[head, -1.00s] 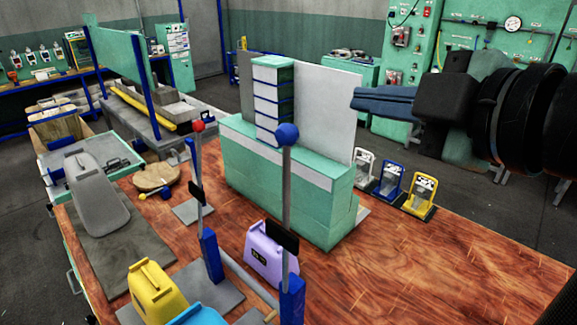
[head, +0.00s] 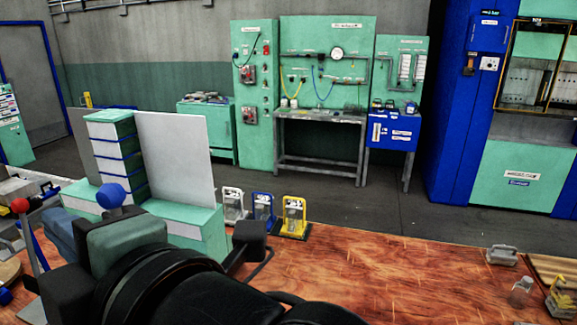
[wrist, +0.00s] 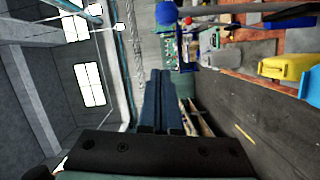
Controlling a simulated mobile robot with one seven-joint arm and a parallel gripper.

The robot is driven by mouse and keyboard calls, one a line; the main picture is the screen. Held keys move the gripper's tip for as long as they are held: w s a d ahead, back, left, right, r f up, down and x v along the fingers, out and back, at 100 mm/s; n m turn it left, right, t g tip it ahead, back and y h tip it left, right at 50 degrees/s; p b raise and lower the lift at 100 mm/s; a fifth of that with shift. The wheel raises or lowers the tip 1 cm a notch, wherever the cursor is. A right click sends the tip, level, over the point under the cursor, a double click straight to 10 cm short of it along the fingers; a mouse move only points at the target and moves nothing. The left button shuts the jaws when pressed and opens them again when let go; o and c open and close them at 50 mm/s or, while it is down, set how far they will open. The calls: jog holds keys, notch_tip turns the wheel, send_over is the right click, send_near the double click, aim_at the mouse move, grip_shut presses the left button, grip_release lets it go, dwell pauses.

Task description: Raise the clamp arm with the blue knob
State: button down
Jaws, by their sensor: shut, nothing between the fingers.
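The blue knob (head: 112,196) shows in the head view above my arm. Its clamp arm is mostly hidden behind my arm there. In the wrist view, which is turned sideways, the blue knob (wrist: 166,13) is at the top edge, on a post that stands about upright. A red knob (head: 20,205) tops another post to the left. It also shows in the wrist view (wrist: 187,20). My gripper (head: 55,222) is shut and empty, its blue-grey fingers (wrist: 159,74) together. In the wrist view the knob lies beyond the fingertips, apart from them.
A green block with a drawer tower (head: 115,150) and a grey panel stands behind the knob. Small white, blue and yellow presses (head: 293,215) stand beside it. A yellow case (wrist: 285,67) shows in the wrist view.

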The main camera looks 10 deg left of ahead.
jog(key=shift+w+a+f+p, duration=0.2)
jog(key=shift+w+p, duration=0.15)
jog(key=shift+w, duration=0.4)
jog(key=shift+w+a+f+p, duration=0.2)
jog(key=shift+w+p, duration=0.15)
jog(key=shift+w, duration=0.45)
jog(key=shift+w+a+f+p, duration=0.1)
jog(key=shift+w+a+p, duration=0.2)
jog(key=shift+w, duration=0.45)
jog(key=shift+d, duration=0.1)
jog(key=w+m+b, duration=0.1)
jog(key=w+m, duration=0.1)
jog(key=w, duration=0.4)
jog(key=shift+w+d+h, duration=0.2)
jog(key=shift+d+h, duration=0.05)
jog(key=shift+h, duration=0.05)
